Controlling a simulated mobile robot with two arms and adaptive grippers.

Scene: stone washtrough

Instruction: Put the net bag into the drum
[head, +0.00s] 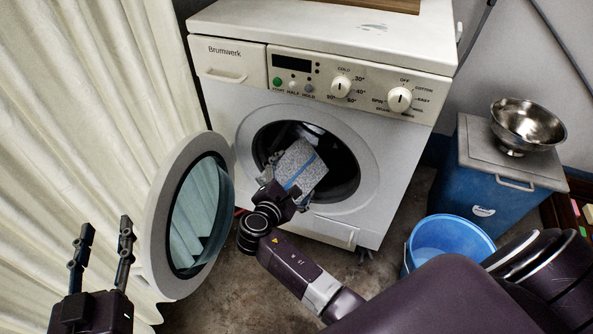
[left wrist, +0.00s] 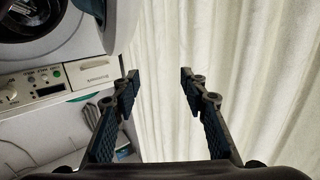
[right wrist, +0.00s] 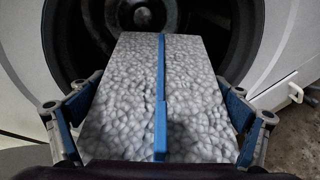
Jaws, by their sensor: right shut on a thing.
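The net bag (head: 300,168) is a pale grey, bumpy block with a blue stripe down its middle. My right gripper (head: 280,190) is shut on it, with one finger on each side in the right wrist view, where the bag (right wrist: 130,95) fills the middle. The bag is at the mouth of the dark drum (head: 340,160), its far end reaching into the opening. How deep it reaches is hard to tell. The washing machine's round door (head: 152,240) stands open to the left. My left gripper (head: 106,222) is open and empty, left of the door, with its fingers apart in the left wrist view (left wrist: 160,75).
The white washing machine (head: 395,190) has a control panel above the opening. A blue bucket (head: 447,236) stands on the floor to the right. Behind it a blue bin (head: 500,200) carries a metal bowl (head: 527,122). A cream curtain (head: 80,120) hangs at the left.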

